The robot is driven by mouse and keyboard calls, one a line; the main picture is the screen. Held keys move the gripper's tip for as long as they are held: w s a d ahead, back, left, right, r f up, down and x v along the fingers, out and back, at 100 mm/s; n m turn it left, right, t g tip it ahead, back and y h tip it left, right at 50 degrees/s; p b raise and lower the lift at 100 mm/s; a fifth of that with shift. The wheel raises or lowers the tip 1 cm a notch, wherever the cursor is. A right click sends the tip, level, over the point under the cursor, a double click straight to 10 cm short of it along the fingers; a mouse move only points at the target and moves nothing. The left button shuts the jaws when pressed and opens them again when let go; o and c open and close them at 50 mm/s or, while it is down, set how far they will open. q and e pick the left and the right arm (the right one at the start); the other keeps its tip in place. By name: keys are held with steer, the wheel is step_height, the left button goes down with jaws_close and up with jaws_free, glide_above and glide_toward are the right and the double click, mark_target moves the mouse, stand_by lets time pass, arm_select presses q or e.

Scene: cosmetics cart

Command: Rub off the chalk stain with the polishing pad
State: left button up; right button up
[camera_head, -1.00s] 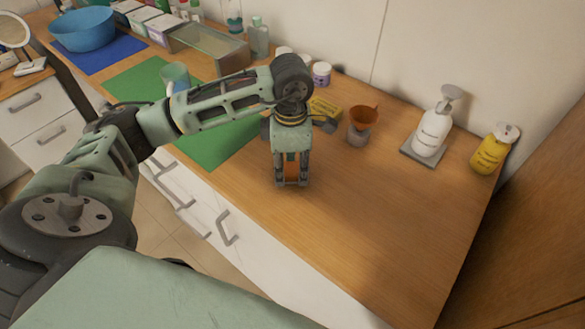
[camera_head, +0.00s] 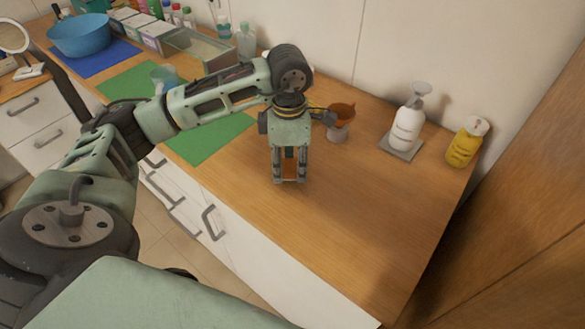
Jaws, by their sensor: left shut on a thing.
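My left gripper (camera_head: 289,180) points down over the middle of the wooden counter, right of the green mat. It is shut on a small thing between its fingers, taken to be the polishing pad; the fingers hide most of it. I cannot tell whether it touches the counter. No chalk stain can be made out on the bare wood; the gripper may cover it. My right gripper is not in view.
The counter (camera_head: 345,225) is clear right and in front of the gripper. Behind stand an orange funnel on a jar (camera_head: 341,115), a white pump bottle (camera_head: 406,128) and a yellow bottle (camera_head: 465,145). A green mat (camera_head: 212,138) and blue bowl (camera_head: 80,36) lie left.

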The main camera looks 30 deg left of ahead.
arm_select(q)
steer(key=shift+a+r+p, duration=0.2)
steer(key=shift+r+p, duration=0.15)
steer(key=shift+r, duration=0.65)
steer(key=shift+d+r+p, duration=0.15)
steer(key=shift+r+p, duration=0.6)
steer(key=shift+r, duration=0.75)
steer(key=shift+w+d, duration=0.1)
